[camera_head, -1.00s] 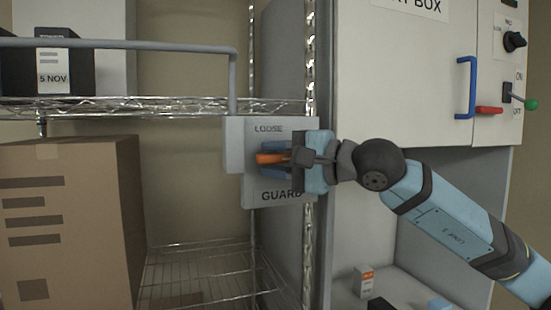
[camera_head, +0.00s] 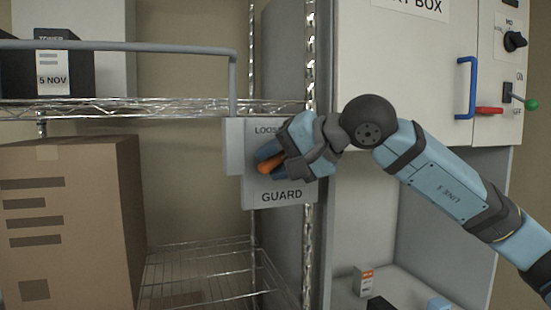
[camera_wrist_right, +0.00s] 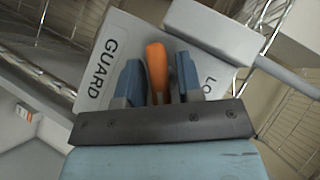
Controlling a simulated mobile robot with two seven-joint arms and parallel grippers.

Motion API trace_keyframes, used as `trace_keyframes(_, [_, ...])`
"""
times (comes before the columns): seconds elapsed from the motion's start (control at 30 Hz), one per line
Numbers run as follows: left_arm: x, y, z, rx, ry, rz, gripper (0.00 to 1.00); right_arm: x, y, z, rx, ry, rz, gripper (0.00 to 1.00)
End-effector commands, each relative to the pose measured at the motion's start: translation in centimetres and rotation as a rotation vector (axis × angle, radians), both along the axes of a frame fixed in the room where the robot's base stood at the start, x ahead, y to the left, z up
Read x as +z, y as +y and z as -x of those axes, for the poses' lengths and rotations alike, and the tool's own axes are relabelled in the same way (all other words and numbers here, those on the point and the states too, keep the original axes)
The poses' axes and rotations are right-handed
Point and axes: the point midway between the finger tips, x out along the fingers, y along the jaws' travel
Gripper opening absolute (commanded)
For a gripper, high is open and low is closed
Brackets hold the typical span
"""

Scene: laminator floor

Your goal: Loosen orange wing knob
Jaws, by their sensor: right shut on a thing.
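The orange wing knob (camera_head: 270,165) sits on the face of a grey guard block (camera_head: 285,195) marked LOOSE and GUARD. The knob is tilted in the head view, its left end lower. My right gripper (camera_head: 273,160) reaches in from the right and is shut on the knob. In the right wrist view the knob (camera_wrist_right: 157,66) stands between the two blue fingers of the gripper (camera_wrist_right: 159,75). The fingers and wrist hide part of the knob and of the word LOOSE. My left gripper is not in view.
A grey rail (camera_head: 130,46) runs left from the guard block in front of wire shelves. A cardboard box (camera_head: 70,220) stands at left. A small carton (camera_head: 364,281) sits below.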

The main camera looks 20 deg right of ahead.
Motion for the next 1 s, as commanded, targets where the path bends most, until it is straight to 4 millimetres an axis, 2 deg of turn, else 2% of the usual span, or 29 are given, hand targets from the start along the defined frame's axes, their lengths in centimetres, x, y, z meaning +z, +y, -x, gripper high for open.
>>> trace_keyframes(0.7, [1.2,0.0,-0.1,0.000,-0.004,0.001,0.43,0.1,0.1,0.0,-0.001,-0.024,0.673,0.10])
trace_keyframes(1.0, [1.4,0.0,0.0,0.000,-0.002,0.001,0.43,0.1,0.1,0.0,0.000,-0.032,0.876,0.10])
